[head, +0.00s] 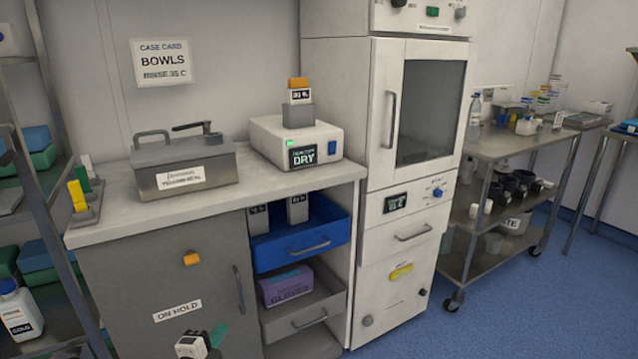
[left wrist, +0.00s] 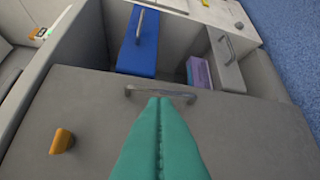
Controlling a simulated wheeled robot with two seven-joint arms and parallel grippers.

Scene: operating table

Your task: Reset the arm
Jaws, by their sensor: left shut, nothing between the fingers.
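My left gripper (head: 217,336) shows at the bottom of the head view, low in front of the grey cabinet door (head: 150,272). In the left wrist view its two teal fingers (left wrist: 160,105) are pressed together with nothing between them. Their tips appear close to the door's bar handle (left wrist: 160,93); I cannot tell whether they touch it. The handle also shows in the head view (head: 239,289). The door carries an orange knob (head: 191,258) and an "ON HOLD" label (head: 177,310). My right gripper is not in either view.
A blue drawer (head: 300,246) stands pulled out right of the door, above a grey drawer (head: 325,305) with a purple glove box (head: 286,287). The counter (head: 120,206) above holds a grey lidded container (head: 184,170) and a white device (head: 268,141).

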